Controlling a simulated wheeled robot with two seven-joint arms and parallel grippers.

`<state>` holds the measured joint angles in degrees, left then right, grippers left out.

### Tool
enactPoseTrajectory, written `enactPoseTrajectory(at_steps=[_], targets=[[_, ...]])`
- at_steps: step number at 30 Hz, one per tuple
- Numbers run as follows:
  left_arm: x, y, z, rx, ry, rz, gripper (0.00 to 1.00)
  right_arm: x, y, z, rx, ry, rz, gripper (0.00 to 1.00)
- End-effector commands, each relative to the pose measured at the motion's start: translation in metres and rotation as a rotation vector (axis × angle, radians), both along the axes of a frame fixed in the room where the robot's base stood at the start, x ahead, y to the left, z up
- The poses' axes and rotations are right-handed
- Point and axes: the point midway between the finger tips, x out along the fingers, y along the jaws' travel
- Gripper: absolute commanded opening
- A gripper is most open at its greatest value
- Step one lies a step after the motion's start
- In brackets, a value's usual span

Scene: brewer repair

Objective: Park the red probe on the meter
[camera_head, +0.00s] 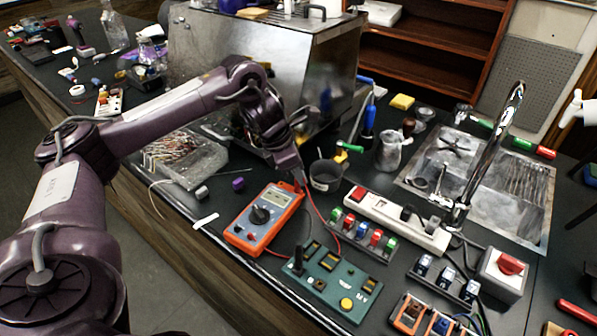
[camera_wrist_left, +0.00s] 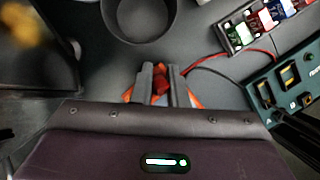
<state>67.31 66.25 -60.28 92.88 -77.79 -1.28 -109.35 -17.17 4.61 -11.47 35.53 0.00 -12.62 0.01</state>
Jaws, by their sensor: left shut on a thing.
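The orange multimeter (camera_head: 264,218) lies on the dark bench, with a grey display and a black dial. My left gripper (camera_head: 299,182) is just above the meter's upper right corner. It is shut on the red probe, whose red body (camera_wrist_left: 161,82) shows between the two fingers (camera_wrist_left: 163,86) in the left wrist view. A red lead runs from the gripper past the meter's right side. Orange edges of the meter show beside the fingers in the wrist view. The probe's tip is hidden, so I cannot tell whether it touches the meter. My right gripper is not in view.
A green board (camera_head: 333,284) with a black upright piece sits below right of the meter. A dark round cup (camera_head: 326,176) stands close right of the gripper. A power strip (camera_head: 396,217), a fuse rack (camera_head: 362,234) and a tap (camera_head: 499,135) are further right.

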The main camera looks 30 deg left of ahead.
Motion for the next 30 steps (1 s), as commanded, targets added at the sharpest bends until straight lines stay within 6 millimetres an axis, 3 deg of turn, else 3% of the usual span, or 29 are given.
enactPoseTrajectory(at_steps=[8, 9, 15, 23, 30], targets=[[0.000, 0.000, 0.000, -0.001, -0.001, 0.000, 0.00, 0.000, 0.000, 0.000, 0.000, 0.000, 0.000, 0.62], [0.000, 0.000, 0.000, -0.001, -0.001, 0.000, 0.16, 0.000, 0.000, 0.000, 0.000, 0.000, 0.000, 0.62], [0.000, 0.000, 0.000, 0.000, 0.000, 0.000, 0.39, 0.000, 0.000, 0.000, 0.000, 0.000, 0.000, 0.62], [0.000, 0.000, 0.001, 0.000, 0.000, 0.000, 0.39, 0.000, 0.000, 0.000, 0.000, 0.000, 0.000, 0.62], [-0.008, 0.009, 0.031, 0.001, -0.005, 0.001, 0.39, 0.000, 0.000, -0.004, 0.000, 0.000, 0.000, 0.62]])
